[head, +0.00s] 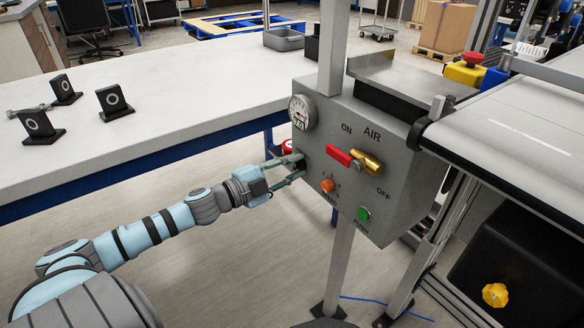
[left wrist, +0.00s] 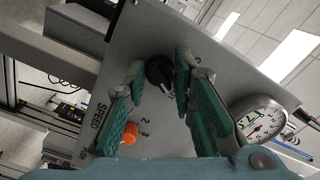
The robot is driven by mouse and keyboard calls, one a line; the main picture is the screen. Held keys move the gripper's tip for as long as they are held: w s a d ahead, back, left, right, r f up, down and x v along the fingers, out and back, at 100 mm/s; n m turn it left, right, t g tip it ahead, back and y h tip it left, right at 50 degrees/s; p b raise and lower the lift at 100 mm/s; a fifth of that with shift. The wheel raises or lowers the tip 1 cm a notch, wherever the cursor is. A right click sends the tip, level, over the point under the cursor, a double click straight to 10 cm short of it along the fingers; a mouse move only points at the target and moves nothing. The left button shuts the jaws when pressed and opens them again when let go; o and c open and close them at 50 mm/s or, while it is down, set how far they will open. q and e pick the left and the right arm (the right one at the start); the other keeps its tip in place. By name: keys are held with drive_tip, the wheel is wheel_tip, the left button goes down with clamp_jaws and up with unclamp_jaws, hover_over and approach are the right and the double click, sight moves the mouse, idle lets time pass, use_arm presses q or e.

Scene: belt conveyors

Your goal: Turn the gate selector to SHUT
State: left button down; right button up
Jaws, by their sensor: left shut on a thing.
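A black knob (left wrist: 160,74), which I take for the gate selector, sits on the grey control box (head: 395,160). It shows between the fingertips in the left wrist view. My left gripper (head: 298,167) reaches the left part of the box front, below the gauge, and is shut on this knob. The fingers also show in the left wrist view (left wrist: 160,64), one on each side of the knob. My right gripper is not in view.
Close by on the box are a gauge (head: 302,112), an orange speed knob (head: 327,186), a green push button (head: 364,213) and a red-handled brass air valve (head: 367,163). A white table (head: 180,100) stands behind my left arm. A belt conveyor (head: 520,125) is at right.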

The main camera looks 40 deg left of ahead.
use_arm(q)
drive_tip(key=c, duration=1.4)
unclamp_jaws()
drive_tip(key=shift+o, duration=0.2)
